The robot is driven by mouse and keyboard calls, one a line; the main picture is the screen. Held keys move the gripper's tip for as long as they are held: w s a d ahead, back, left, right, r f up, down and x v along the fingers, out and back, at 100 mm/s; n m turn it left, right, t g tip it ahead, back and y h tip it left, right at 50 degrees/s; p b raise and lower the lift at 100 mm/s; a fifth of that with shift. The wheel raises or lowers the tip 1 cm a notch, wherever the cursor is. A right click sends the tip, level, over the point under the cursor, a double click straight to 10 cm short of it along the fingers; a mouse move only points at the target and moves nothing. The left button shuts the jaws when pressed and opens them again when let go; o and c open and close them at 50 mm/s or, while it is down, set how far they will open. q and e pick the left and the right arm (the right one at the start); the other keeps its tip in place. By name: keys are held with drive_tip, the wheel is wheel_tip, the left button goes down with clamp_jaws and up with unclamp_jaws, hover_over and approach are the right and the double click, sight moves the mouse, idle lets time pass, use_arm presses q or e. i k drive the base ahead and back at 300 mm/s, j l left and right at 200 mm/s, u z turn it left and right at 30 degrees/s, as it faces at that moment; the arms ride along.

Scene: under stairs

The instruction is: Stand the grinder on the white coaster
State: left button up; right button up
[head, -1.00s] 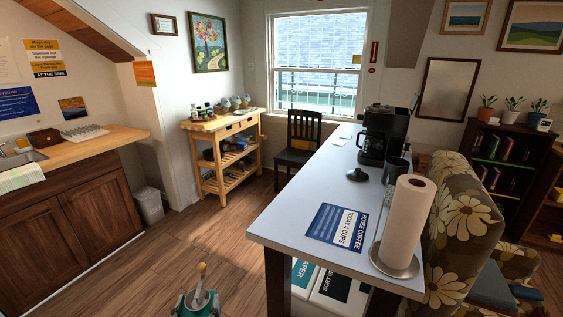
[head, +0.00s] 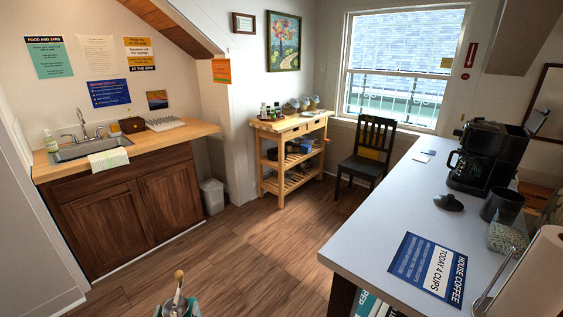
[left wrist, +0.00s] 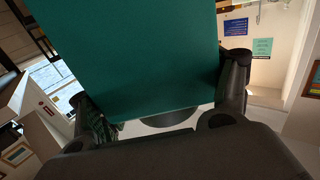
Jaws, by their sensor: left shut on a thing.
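The grinder (head: 179,301) shows at the bottom edge of the head view, with a metal crank and a wooden knob on top. Its teal body (left wrist: 130,55) fills the upper middle of the left wrist view. My left gripper (left wrist: 165,105) is shut on it, with a dark finger on each side. The grinder is held over the floor, away from the long table; most of it is cut off in the head view. A small flat white thing (head: 421,158) lies on the table near the coffee maker; I cannot tell whether it is the coaster. My right gripper is not in view.
The long white table (head: 375,217) at right carries a coffee maker (head: 487,155), a dark lid (head: 449,202), a mug (head: 502,206), a blue-and-white sign (head: 428,268) and a paper roll (head: 535,280). A chair (head: 367,152) and wooden cart (head: 292,150) stand behind. Floor between is clear.

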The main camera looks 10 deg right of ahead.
sight(418, 157)
drive_tip(key=i+j+u, duration=0.15)
drive_tip(key=u, duration=0.2)
drive_tip(key=i+u, duration=0.35)
drive_tip(key=i+j+u, duration=0.1)
drive_tip(key=i+u, duration=0.2)
drive_tip(key=i, duration=0.3)
drive_tip(key=i+z, duration=0.45)
drive_tip(key=i, duration=0.25)
drive_tip(key=i+z, duration=1.15)
drive_tip(key=z, duration=0.25)
drive_tip(key=i+z, duration=0.3)
drive_tip(key=z, duration=0.15)
drive_tip(key=i+z, duration=0.4)
drive_tip(key=i+j+z, duration=0.15)
drive_tip(key=z, duration=0.3)
drive_tip(key=i+j+z, duration=0.25)
drive_tip(key=z, duration=0.2)
drive_tip(key=i+j+z, duration=0.15)
drive_tip(key=j+z, duration=0.3)
drive_tip(key=l, duration=0.1)
